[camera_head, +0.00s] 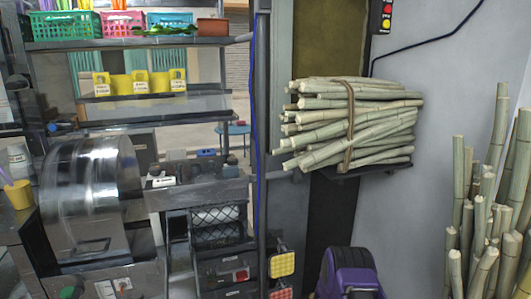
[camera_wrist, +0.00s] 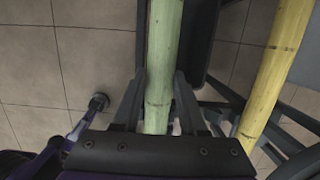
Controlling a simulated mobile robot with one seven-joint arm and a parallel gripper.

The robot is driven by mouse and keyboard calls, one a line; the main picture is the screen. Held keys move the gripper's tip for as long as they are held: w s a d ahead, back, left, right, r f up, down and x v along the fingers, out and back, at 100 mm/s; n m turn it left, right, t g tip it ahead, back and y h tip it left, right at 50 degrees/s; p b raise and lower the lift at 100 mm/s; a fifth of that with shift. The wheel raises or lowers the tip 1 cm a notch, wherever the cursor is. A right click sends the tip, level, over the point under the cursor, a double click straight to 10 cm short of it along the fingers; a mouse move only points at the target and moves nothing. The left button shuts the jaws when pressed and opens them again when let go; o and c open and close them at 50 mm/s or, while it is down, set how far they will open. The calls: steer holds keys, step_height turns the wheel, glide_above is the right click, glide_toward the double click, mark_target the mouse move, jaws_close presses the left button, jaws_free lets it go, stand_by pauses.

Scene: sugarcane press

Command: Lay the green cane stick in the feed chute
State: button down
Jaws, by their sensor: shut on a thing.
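The green cane stick (camera_wrist: 163,40) runs up the middle of the wrist view, from between my fingers to the top edge. My gripper (camera_wrist: 158,92) is shut on it, with one finger on each side. A dark grey, trough-like frame (camera_wrist: 203,40) shows behind and beside the stick; I cannot tell whether it is the feed chute or whether the stick touches it. The far end of the stick is out of view. In the head view I cannot make out my gripper or the held stick.
A yellow cane stick (camera_wrist: 268,75) slants beside dark bars at the right of the wrist view. In the head view, a strapped cane bundle (camera_head: 350,120) lies on a wall shelf, loose canes (camera_head: 485,225) stand at right, and a shiny steel drum (camera_head: 95,190) stands at left.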

steer(key=shift+w+p+v, duration=0.2)
steer(key=shift+p+v, duration=0.35)
steer(key=shift+v, duration=0.55)
steer(key=shift+s+d+r+p, duration=0.3)
steer(key=shift+s+d+p, duration=0.2)
steer(key=shift+s, duration=0.9)
steer(key=shift+s+d+r+p, duration=0.4)
steer(key=shift+s+p, duration=0.15)
steer(key=shift+s, duration=0.9)
steer(key=shift+s+d+r+p, duration=0.25)
steer(key=shift+s+d+p, duration=0.25)
steer(key=shift+s, duration=0.9)
steer(key=w+p+v, duration=0.1)
steer(key=p+v, duration=0.4)
steer(key=v, duration=0.3)
steer(key=shift+w+a+p, duration=0.25)
steer(key=shift+a+p, duration=0.1)
steer(key=shift+a, duration=0.05)
